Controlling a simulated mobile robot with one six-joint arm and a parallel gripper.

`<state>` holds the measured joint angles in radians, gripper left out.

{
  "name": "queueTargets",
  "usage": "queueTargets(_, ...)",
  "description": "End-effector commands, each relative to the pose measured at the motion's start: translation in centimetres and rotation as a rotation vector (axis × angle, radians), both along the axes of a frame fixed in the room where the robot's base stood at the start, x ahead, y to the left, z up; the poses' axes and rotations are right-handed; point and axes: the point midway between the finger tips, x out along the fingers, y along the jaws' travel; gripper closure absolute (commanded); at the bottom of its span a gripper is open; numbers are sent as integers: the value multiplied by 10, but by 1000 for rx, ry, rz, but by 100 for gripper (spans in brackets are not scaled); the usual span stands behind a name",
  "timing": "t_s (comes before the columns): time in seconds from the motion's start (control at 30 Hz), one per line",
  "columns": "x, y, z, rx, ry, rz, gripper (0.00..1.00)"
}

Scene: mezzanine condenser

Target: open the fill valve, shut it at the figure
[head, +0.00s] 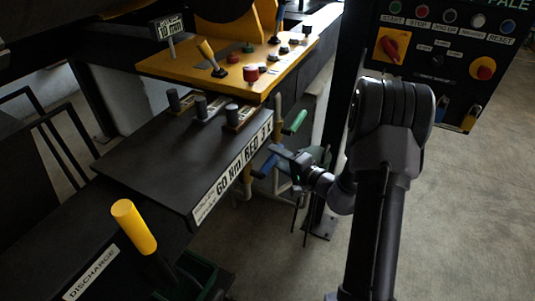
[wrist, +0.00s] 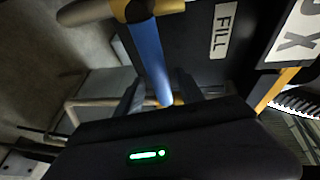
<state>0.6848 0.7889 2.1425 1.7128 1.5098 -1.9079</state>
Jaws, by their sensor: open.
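The fill valve's blue lever (wrist: 150,55) runs down the wrist view beside a white FILL label (wrist: 225,30). Its lower end lies between the fingers of my open gripper (wrist: 158,95); I cannot tell whether either finger touches it. A yellow pipe fitting (wrist: 130,8) is at the lever's upper end. In the head view my gripper (head: 278,160) is beside the dark bench edge, with the blue lever (head: 266,166) partly hidden at its fingers. No readable fill gauge or figure shows in either view.
A green handle (head: 295,122) is just above my gripper. A yellow control panel (head: 230,70) stands behind. A yellow-gripped DISCHARGE lever (head: 133,226) is at front left. A button box (head: 440,50) hangs at right.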

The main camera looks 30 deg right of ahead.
Motion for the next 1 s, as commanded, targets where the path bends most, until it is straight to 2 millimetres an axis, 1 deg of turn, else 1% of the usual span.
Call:
queueTargets(0.03,10,4,-3,-2,0,4,55)
queueTargets(0.1,22,7,-5,-1,-1,3,55)
queueTargets(0.2,33,10,-7,0,0,3,55)
queueTargets(0.33,41,11,-7,-1,0,1,55)
queueTargets(0.57,41,11,-7,-1,0,1,55)
queueTargets(0.67,41,11,-7,-1,0,1,73)
queueTargets(0.7,41,11,-7,-1,0,1,80)
queueTargets(0.77,41,11,-7,-1,0,1,92)
queueTargets(0.8,41,11,-7,-1,0,1,100)
queueTargets(1.0,41,12,-7,-1,0,1,100)
